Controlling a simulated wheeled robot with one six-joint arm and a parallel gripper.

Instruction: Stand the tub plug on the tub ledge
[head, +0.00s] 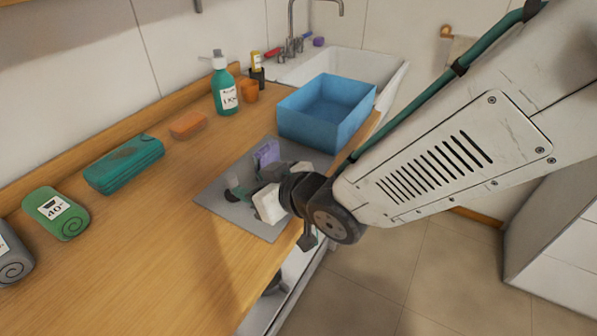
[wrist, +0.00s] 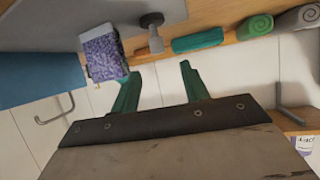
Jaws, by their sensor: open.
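A small grey piece with a dark round end, which looks like the tub plug (wrist: 154,36), is on the grey mat (head: 269,233) in the wrist view. It lies beyond and between my fingertips, apart from them. In the head view a small dark shape (head: 233,197) on the mat may be the same piece, partly hidden by my gripper. My gripper (wrist: 159,70) is open and empty, low over the mat. The white tub (head: 352,65) stands at the far end of the counter, its ledge by the tap.
A purple speckled block (head: 266,152) stands on the mat close beside my gripper, and shows in the wrist view (wrist: 102,54). A blue bin (head: 326,112) stands between mat and tub. A soap bottle (head: 225,92), orange bar, teal case and rolled towels line the wall.

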